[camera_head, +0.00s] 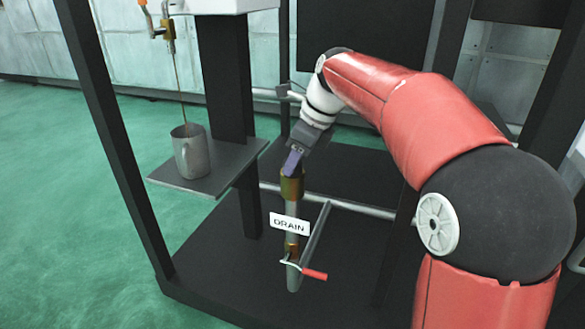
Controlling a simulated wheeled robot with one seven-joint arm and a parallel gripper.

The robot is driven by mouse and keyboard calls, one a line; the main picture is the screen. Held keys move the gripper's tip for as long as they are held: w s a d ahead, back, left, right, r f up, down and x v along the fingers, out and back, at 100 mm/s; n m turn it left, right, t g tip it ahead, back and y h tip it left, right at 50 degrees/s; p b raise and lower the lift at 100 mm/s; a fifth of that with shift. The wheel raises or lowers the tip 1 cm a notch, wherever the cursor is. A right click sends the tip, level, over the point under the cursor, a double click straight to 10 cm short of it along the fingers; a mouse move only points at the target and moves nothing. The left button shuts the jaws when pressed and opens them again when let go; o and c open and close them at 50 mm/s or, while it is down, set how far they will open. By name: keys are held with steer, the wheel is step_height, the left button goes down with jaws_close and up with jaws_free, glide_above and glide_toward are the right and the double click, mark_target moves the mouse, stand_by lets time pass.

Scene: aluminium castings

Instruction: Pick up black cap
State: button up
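My gripper (293,162) is at the end of my red and white arm and points down at the top of the drain pipe. Its purple-grey fingertips are at or just above the brass fitting (291,187); I cannot tell if they touch it. Only one side of the fingers shows, so the gap between them is hidden. I cannot make out a black cap; the gripper covers the very top of the fitting. The upright drain pipe (292,225) runs down below the fitting and bears a white "DRAIN" sign (290,224).
A valve with a red handle (314,274) is low on the pipe. A grey mug (190,151) stands on a dark shelf (235,162) at left, under a thin stream from a spout (168,38). Black frame posts (115,135) and a horizontal rail (350,206) surround the pipe.

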steer(key=shift+c, duration=1.4)
steer(key=shift+r, duration=0.15)
step_height(320, 180, up, 20)
steer(key=p, duration=0.4)
